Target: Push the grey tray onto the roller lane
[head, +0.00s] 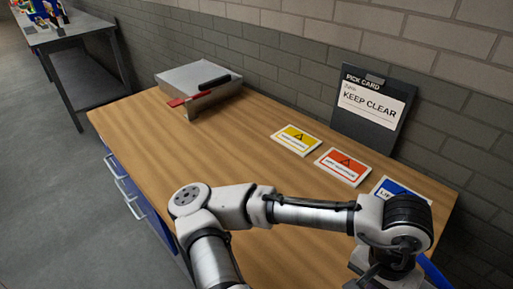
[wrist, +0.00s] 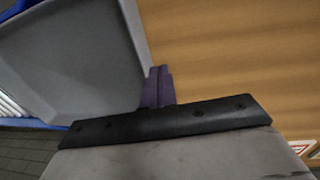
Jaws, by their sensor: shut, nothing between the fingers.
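The grey tray (wrist: 75,55) fills the upper left of the wrist view; I see its inside and a raised wall along its right side. My gripper (wrist: 157,84) has its purple fingers together and empty, right beside that wall. I cannot tell whether they touch it. White rollers (wrist: 10,107) of the roller lane show at the left edge, beyond the tray, with blue frame parts near them. In the head view, my wrist is at the lower right, and the fingertips and the tray are hidden or out of frame. A blue piece (head: 434,272) shows beside the wrist there.
The wooden bench (head: 200,150) is mostly clear. A grey box-like device with a black handle (head: 214,82) sits at its far end. Yellow (head: 296,140), red (head: 342,167) and blue (head: 400,192) cards lie near the wall. A KEEP CLEAR board (head: 370,110) leans there.

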